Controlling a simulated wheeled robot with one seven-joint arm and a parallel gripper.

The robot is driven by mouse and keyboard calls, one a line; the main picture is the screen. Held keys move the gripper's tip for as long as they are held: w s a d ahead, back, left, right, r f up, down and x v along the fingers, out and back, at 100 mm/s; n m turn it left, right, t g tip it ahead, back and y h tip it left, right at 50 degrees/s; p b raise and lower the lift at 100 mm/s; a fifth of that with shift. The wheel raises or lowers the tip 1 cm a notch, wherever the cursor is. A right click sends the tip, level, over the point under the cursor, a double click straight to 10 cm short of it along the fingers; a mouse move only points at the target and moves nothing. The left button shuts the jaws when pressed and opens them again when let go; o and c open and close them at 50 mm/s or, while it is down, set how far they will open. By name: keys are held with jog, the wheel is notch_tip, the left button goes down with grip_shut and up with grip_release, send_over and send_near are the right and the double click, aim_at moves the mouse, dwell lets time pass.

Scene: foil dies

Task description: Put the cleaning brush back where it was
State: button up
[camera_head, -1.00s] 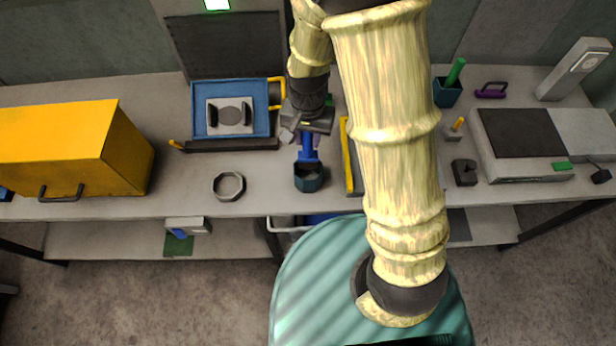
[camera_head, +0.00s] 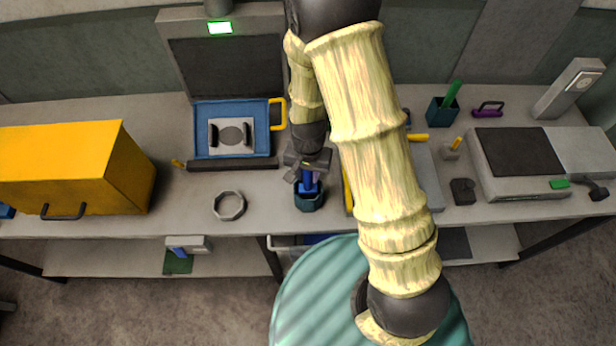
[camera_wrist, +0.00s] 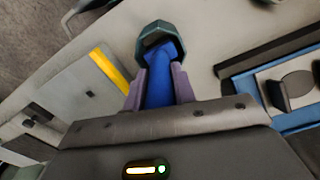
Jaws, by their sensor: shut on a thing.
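The cleaning brush (camera_head: 307,183) is blue and stands roughly upright at the middle of the bench. My gripper (camera_head: 306,170) is shut on it from above. In the wrist view the blue brush (camera_wrist: 159,85) lies between the two purple fingers of my gripper (camera_wrist: 159,88). Its lower end is inside a dark teal cup (camera_head: 308,202), which also shows in the wrist view (camera_wrist: 160,36). The bottom of the brush is hidden by the cup, so I cannot tell whether it touches the cup's floor.
A grey ring (camera_head: 229,205) lies left of the cup. A blue tray (camera_head: 202,143) with a yellow handle is behind it. A yellow box (camera_head: 70,165) stands at far left. Another teal cup (camera_head: 437,112) with a green stick is at back right. Bench is clear around the ring.

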aim_at(308, 179)
jog(key=shift+w+f, duration=0.1)
jog(key=shift+f, duration=1.35)
jog(key=o, duration=1)
jog(key=shift+f, duration=0.1)
jog(key=shift+r, duration=0.8)
notch_tip(308, 179, up, 11)
jog(key=shift+f+b, duration=0.15)
jog(key=shift+b, duration=0.75)
